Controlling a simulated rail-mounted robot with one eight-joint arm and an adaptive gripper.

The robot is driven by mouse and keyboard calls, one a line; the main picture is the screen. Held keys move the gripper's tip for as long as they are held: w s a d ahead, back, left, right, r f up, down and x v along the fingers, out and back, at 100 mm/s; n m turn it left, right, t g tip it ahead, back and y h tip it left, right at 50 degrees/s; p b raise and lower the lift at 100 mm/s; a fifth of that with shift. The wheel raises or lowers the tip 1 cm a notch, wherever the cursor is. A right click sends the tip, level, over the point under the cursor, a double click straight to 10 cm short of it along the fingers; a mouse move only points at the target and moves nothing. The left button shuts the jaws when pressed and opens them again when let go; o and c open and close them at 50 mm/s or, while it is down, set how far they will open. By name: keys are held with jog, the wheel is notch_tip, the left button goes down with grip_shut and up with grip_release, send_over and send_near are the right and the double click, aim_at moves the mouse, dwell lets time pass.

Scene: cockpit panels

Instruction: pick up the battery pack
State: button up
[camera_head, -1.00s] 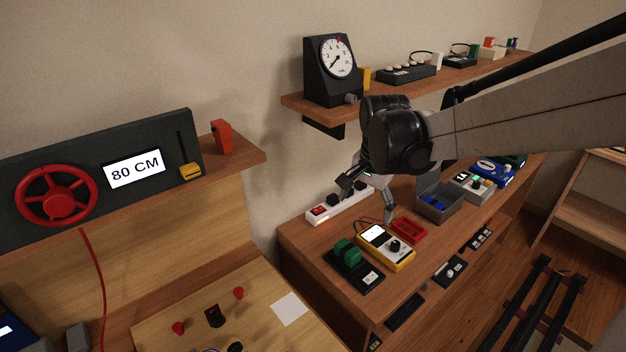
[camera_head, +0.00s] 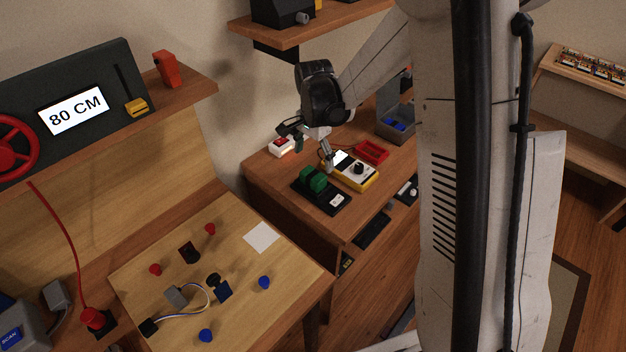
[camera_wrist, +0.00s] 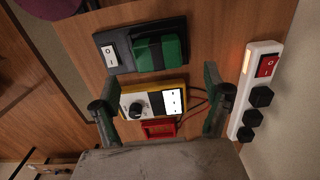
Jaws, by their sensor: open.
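The likely battery pack is a green block (camera_head: 313,180) seated on a black base with a white rocker switch. In the wrist view the green block (camera_wrist: 158,49) lies beyond my fingertips, near the top of the picture. My gripper (camera_head: 311,152) is open and empty, above and behind the green block in the head view. In the wrist view my gripper (camera_wrist: 158,88) has its two fingers wide apart, with a yellow multimeter (camera_wrist: 155,101) showing between them. No finger appears to touch the green block.
The yellow multimeter (camera_head: 356,170) stands right of the green block, with a red tray (camera_head: 372,152) behind it. A white power strip (camera_wrist: 256,90) lies at the right in the wrist view. A grey bin (camera_head: 396,122) stands farther back. A shelf (camera_head: 290,30) overhangs the bench.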

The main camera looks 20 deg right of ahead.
aim_at(313, 174)
jog(key=shift+s+a+f, duration=0.1)
jog(key=shift+s+f, duration=0.05)
jog(key=shift+f, duration=1.6)
jog(key=shift+s+a+f, duration=0.1)
jog(key=shift+f, duration=1.65)
jog(key=shift+c, duration=0.5)
jog(key=c, duration=1.5)
jog(key=shift+o, duration=0.2)
jog(key=shift+r, duration=0.1)
